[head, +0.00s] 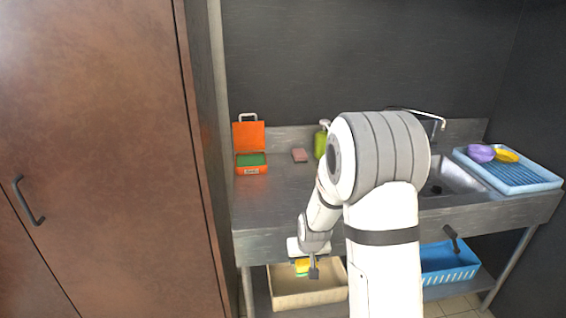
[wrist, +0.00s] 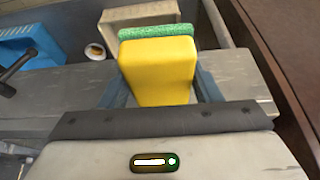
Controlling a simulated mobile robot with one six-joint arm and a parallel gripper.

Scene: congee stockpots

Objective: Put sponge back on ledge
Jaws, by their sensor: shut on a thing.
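A yellow sponge with a green scouring side (wrist: 157,70) is between the fingers of my gripper (wrist: 152,85) in the wrist view. My gripper is shut on it. In the head view the sponge (head: 301,266) shows small below my gripper (head: 308,268), in front of the counter's front edge and over the lower shelf area. The steel counter (head: 275,205) has a raised back ledge (head: 280,138) along the wall. My arm hides part of the counter and ledge.
An open orange box (head: 251,170) with green contents, a pink block (head: 299,155) and a green bottle (head: 320,145) stand at the counter's back. A blue tray (head: 545,182) with purple and yellow bowls is right of the sink (head: 458,180). Beige (head: 290,303) and blue (head: 447,277) bins sit below.

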